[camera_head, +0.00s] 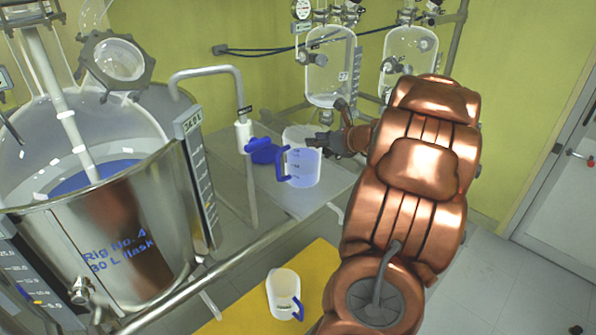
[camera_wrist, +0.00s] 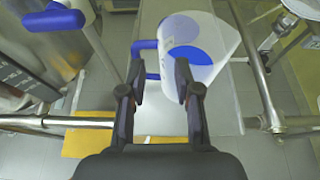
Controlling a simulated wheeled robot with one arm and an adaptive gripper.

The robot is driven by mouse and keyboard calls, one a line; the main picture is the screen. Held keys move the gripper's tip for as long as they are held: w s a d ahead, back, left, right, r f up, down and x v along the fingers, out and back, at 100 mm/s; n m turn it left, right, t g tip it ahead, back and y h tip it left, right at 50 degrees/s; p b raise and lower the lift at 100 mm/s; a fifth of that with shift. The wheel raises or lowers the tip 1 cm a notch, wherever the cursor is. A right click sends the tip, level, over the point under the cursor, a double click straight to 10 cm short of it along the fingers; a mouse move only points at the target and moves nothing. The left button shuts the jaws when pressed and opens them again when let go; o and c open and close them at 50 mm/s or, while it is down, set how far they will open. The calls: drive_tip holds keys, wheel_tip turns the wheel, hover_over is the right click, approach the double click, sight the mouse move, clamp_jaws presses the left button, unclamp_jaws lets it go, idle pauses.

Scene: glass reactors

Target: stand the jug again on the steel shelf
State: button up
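A clear jug with a blue handle (camera_head: 303,167) and bluish contents appears upright over the steel shelf (camera_head: 325,196); I cannot tell whether its base touches. Its handle points left. My gripper (camera_head: 318,143) is close behind it at rim height. In the wrist view, the jug (camera_wrist: 205,62) is just beyond my gripper (camera_wrist: 160,82). The two fingers are apart, with part of the blue handle and the jug's edge seen between them; contact is unclear. A second clear jug with a blue handle (camera_head: 283,290) stands on a yellow mat (camera_head: 245,312) lower down.
A large steel vessel with a glass flask (camera_head: 110,235) fills the left. A bent pipe with a blue end (camera_head: 262,150) stands left of the jug. Glass reactors (camera_head: 330,65) hang behind. A rail (camera_head: 245,250) crosses in front of the shelf.

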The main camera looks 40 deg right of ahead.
drive_tip(key=shift+a, duration=0.1)
drive_tip(key=w+a+n+g+y, duration=0.1)
drive_tip(key=a+n+g+y, duration=0.3)
drive_tip(key=a, duration=0.6)
drive_tip(key=w+a+n+t+y, duration=0.15)
drive_tip(key=a+n, duration=0.35)
drive_tip(key=a, duration=0.6)
drive_tip(key=s+a+f+n+g+y, duration=0.1)
drive_tip(key=s+a+n+g, duration=0.1)
drive_tip(key=a+n, duration=0.35)
drive_tip(key=s+a+n+g, duration=0.2)
drive_tip(key=a+g, duration=0.1)
drive_tip(key=a, duration=0.5)
drive_tip(key=s+a+f+n+g+h, duration=0.1)
drive_tip(key=s+a+f+n+g, duration=0.15)
drive_tip(key=s+a+n, duration=0.5)
drive_tip(key=s+a+f+n+g+h, duration=0.15)
drive_tip(key=s+a+n+g, duration=0.3)
drive_tip(key=s, duration=0.65)
drive_tip(key=s+d+n+h, duration=0.3)
drive_tip(key=s+n+h, duration=0.1)
drive_tip(key=s+n, duration=0.3)
drive_tip(key=shift+s+d+f+g, duration=0.3)
drive_tip(key=shift+s+d+g, duration=0.1)
drive_tip(key=shift+s, duration=0.35)
drive_tip(key=shift+r, duration=0.1)
